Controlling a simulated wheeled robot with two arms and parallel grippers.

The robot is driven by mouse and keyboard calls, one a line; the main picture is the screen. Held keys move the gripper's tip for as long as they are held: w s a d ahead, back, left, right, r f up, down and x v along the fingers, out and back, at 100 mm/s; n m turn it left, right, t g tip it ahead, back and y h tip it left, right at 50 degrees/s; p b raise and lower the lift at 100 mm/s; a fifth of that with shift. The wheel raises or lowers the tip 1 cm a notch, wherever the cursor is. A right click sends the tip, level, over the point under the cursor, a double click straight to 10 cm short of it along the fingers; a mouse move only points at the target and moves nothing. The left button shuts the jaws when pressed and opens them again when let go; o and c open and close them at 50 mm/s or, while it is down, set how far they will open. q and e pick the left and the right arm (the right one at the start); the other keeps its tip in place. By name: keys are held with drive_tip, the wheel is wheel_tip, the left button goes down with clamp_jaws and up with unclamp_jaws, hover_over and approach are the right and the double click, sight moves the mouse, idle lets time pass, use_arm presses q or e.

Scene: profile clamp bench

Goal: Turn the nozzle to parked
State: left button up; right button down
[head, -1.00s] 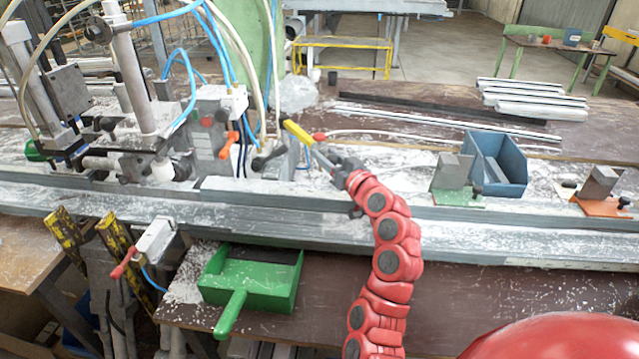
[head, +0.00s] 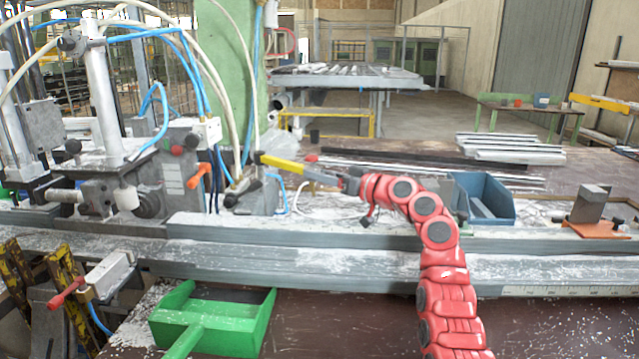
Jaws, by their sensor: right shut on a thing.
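A bar with a yellow end (head: 280,162) and a grey shank slants from beside the green post down toward my right gripper. I take it as the nozzle or its handle; the picture does not make clear which. My right gripper (head: 345,183), at the end of my red arm, is shut on the grey end of this bar. The fingertips are small and their exact contact is hard to see. A dark fitting (head: 236,190) at the end of a pale hose stands just left of the bar. My left gripper does not show.
The clamp machine (head: 105,175) with blue and pale hoses fills the left. A blue bin (head: 485,200) and a metal block on an orange base (head: 592,208) stand right of my arm. A green tray (head: 215,315) sits in front of the long rail (head: 330,262).

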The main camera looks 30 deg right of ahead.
drive_tip(key=shift+w+d+f, duration=0.15)
drive_tip(key=shift+d+f, duration=0.25)
drive_tip(key=shift+d, duration=0.3)
drive_tip(key=c, duration=0.7)
unclamp_jaws()
drive_tip(key=shift+c, duration=0.2)
drive_tip(key=shift+o, duration=0.6)
drive_tip(key=shift+s+d, duration=0.2)
drive_tip(key=shift+d, duration=0.05)
drive_tip(key=shift+a+r, duration=0.15)
drive_tip(key=shift+a, duration=0.05)
